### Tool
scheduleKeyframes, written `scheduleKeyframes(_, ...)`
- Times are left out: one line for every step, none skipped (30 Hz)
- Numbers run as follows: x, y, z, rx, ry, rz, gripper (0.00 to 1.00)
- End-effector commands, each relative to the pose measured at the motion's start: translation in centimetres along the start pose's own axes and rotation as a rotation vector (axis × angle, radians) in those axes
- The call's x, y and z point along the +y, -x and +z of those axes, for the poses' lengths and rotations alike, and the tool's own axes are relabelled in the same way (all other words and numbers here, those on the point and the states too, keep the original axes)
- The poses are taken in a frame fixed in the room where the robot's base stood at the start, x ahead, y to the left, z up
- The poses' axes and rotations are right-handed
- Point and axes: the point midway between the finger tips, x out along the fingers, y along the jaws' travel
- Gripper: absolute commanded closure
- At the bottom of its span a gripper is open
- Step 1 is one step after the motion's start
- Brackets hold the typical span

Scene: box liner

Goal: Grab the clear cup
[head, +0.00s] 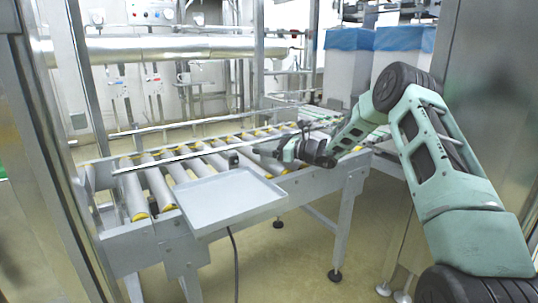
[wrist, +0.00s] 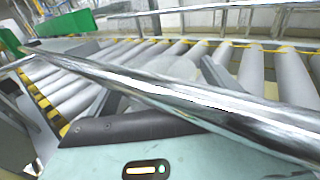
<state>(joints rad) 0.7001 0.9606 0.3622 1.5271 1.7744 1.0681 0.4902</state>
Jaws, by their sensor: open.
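My gripper (head: 262,148) is over the roller conveyor, at the end of my green arm, behind the grey tray. A shiny metal rail crosses in front of the gripper and hides part of the fingers.
The roller conveyor (head: 158,187) has grey rollers with yellow ends. A shallow grey tray (head: 230,200) sticks out from its near side and looks empty. The metal guide rail (wrist: 190,98) runs close to my gripper. White bins with blue liners (head: 349,67) stand behind.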

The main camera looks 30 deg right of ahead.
Motion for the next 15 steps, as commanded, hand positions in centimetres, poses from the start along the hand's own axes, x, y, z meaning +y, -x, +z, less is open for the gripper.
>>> scheduleKeyframes(0.0, 0.02, 0.01, 0.0, 0.0, 0.0, 0.11)
scheduleKeyframes(0.0, 0.02, 0.01, 0.0, 0.0, 0.0, 0.11)
scheduleKeyframes(0.01, 0.02, 0.02, 0.0, 0.0, 0.0, 0.22)
scheduleKeyframes(0.01, 0.02, 0.02, 0.0, 0.0, 0.0, 0.3)
scheduleKeyframes(0.01, 0.02, 0.02, 0.0, 0.0, 0.0, 0.39)
scheduleKeyframes(0.02, 0.02, 0.02, 0.0, 0.0, 0.001, 0.5)
scheduleKeyframes(0.02, 0.02, 0.02, 0.0, 0.0, 0.001, 0.58)
scheduleKeyframes(0.02, 0.02, 0.02, 0.0, 0.0, 0.001, 0.58)
scheduleKeyframes(0.02, 0.03, 0.02, 0.0, 0.0, 0.001, 0.58)
scheduleKeyframes(0.02, 0.03, 0.02, 0.0, 0.0, 0.001, 0.58)
scheduleKeyframes(0.02, 0.03, 0.02, 0.0, 0.0, 0.001, 0.58)
scheduleKeyframes(0.02, 0.03, 0.02, 0.0, 0.0, 0.001, 0.58)
scheduleKeyframes(0.02, 0.03, 0.02, 0.0, 0.0, 0.001, 0.58)
scheduleKeyframes(0.02, 0.03, 0.02, 0.0, 0.0, 0.001, 0.58)
scheduleKeyframes(0.03, 0.03, 0.02, 0.0, 0.0, 0.001, 0.58)
